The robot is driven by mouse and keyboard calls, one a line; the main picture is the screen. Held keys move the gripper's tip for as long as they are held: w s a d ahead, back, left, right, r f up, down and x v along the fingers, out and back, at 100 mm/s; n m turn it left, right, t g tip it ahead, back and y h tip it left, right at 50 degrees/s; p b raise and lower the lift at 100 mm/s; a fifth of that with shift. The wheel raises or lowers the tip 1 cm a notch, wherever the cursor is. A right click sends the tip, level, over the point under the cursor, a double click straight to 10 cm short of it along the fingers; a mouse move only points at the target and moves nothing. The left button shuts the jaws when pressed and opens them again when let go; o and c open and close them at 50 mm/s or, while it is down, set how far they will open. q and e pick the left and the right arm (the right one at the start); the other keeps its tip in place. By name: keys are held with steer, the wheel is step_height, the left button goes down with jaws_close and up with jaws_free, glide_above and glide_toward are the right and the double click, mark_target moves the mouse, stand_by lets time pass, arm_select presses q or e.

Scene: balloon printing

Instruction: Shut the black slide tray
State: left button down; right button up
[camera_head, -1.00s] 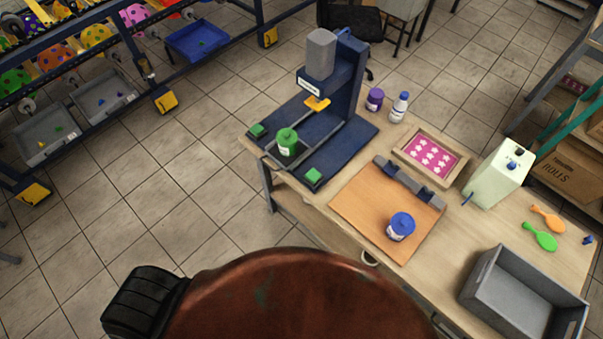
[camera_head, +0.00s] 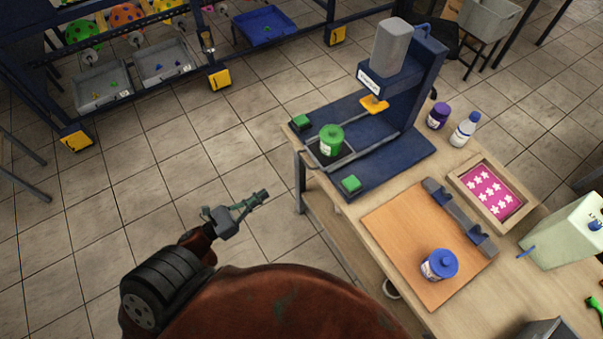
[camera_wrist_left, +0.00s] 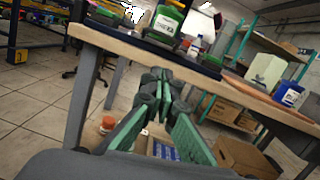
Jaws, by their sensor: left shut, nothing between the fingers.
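The blue printing press (camera_head: 425,80) stands on the wooden table (camera_head: 445,316). Its black slide tray (camera_head: 318,158) is slid out toward the table's near-left edge, away from under the press head. My left gripper (camera_head: 262,196) is shut and empty, over the floor to the left of the table, apart from the tray. In the left wrist view its fingers (camera_wrist_left: 158,78) point toward the table edge below the jar. My right gripper is out of view.
Green pads (camera_head: 351,183) sit at the press base's near corners. A blue-lidded jar (camera_head: 440,264) stands on an orange-brown board (camera_head: 410,235). Purple and white bottles (camera_head: 464,130) and a pink star-pattern frame (camera_head: 490,190) are to the right.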

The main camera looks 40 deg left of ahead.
arm_select(q)
steer(key=w+d+r+m, duration=0.1)
steer(key=w+d+r, duration=0.1)
steer(key=w, duration=0.4)
steer(key=w+d+r+m+h, duration=0.1)
steer(key=w+d+r, duration=0.1)
steer(key=w+d, duration=0.2)
steer(key=shift+w+r, duration=0.3)
steer(key=shift+w, duration=0.85)
